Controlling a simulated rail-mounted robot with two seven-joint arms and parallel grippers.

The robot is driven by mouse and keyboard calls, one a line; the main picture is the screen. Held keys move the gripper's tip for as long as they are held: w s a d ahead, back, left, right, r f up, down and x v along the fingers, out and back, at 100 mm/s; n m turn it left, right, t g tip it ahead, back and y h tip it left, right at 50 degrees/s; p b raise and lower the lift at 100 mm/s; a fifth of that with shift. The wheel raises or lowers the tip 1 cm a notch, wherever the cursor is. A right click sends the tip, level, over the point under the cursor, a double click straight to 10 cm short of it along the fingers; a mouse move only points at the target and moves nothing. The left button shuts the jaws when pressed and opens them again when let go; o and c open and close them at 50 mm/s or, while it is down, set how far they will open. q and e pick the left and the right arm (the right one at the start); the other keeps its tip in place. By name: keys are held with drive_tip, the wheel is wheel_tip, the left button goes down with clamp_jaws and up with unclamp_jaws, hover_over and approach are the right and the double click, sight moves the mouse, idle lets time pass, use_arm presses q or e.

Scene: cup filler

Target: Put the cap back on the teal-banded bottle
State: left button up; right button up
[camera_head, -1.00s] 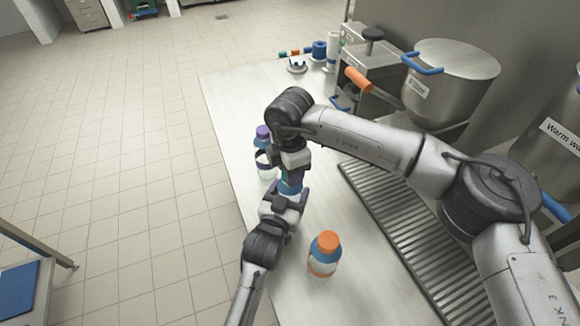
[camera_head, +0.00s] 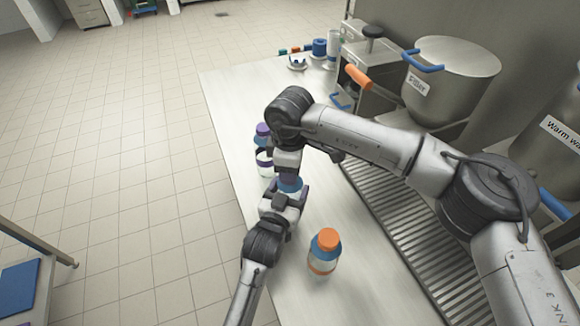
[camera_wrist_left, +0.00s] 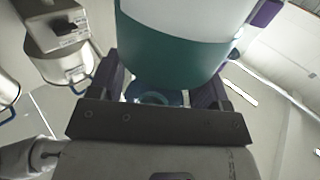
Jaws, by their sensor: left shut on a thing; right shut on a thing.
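The teal-banded bottle (camera_wrist_left: 180,60) fills the top of the left wrist view, pale with a broad teal band. My left gripper (camera_head: 288,196) is shut around it; in the left wrist view its dark fingers stand on both sides. In the head view only the bottle's blue upper part (camera_head: 290,185) shows between the two grippers. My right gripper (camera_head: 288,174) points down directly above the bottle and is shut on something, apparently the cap. The cap itself is hidden, and I cannot tell whether it touches the bottle's neck.
A purple-capped bottle (camera_head: 263,133) stands close behind the grippers, on the left. A bottle with an orange cap (camera_head: 328,238) stands in front, to the right. A slotted drain grate (camera_head: 395,225) lies right of them, and a steel filler pot (camera_head: 455,75) stands behind it.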

drive_tip(key=o, duration=0.9)
drive_tip(key=shift+r, duration=0.1)
drive_tip(key=shift+r, duration=2.15)
drive_tip(key=shift+c, duration=0.4)
